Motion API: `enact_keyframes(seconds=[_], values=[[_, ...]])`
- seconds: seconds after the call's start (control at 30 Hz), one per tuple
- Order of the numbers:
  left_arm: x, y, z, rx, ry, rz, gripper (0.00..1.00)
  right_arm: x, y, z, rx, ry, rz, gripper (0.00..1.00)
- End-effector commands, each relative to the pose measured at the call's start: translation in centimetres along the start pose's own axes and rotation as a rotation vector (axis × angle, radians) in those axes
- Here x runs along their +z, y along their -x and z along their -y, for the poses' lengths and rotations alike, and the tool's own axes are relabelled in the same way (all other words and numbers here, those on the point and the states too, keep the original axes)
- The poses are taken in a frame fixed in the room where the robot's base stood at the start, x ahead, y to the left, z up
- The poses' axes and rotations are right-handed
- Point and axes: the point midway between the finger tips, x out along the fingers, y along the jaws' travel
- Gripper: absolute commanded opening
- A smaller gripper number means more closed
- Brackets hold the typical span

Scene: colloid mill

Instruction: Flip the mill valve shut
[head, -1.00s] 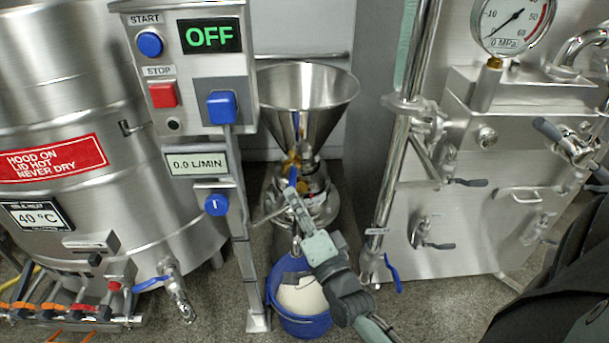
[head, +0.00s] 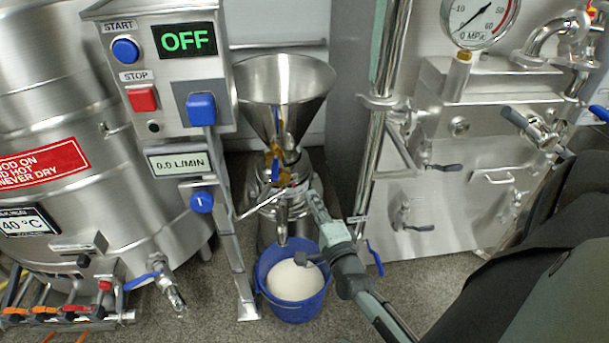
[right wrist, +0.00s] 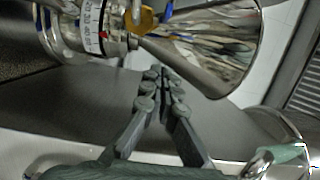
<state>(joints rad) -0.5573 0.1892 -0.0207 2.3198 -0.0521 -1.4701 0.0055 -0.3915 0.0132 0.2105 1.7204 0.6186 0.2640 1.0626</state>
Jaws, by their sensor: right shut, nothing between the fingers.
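The mill stands in the middle of the head view, with a steel funnel hopper (head: 285,90) above its round steel body (head: 270,228). The mill valve, a brass-coloured fitting with a slim blue handle (head: 276,170), sits just below the hopper. Its exact handle angle is hard to tell. My right gripper (head: 313,194) is shut and empty, at the right side of the mill, apart from the handle. In the right wrist view, the shut fingers (right wrist: 164,75) lie below the hopper's narrow end, and the blue handle (right wrist: 166,12) is partly cut off at the top edge. My left gripper is not in view.
A blue bucket (head: 283,308) with pale contents stands on the floor under the mill's outlet. The control post (head: 180,75), reading OFF, is close on the left. A vertical steel pipe (head: 375,150) and a steel machine (head: 460,205) stand on the right.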

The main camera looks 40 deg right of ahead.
Motion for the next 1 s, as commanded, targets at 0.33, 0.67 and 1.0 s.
enact_keyframes(seconds=[0.33, 0.67, 1.0], values=[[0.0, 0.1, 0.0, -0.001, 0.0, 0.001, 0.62, 0.0, -7.5, 0.1, -0.004, 0.0, 0.0, 0.0], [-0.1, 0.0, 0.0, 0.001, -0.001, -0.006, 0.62, 3.4, -9.2, 0.1, 0.0, -0.002, 0.0, 0.0], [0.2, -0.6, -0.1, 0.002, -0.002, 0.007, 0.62, 3.9, -9.3, 0.1, -0.001, 0.001, 0.001, 0.0]])
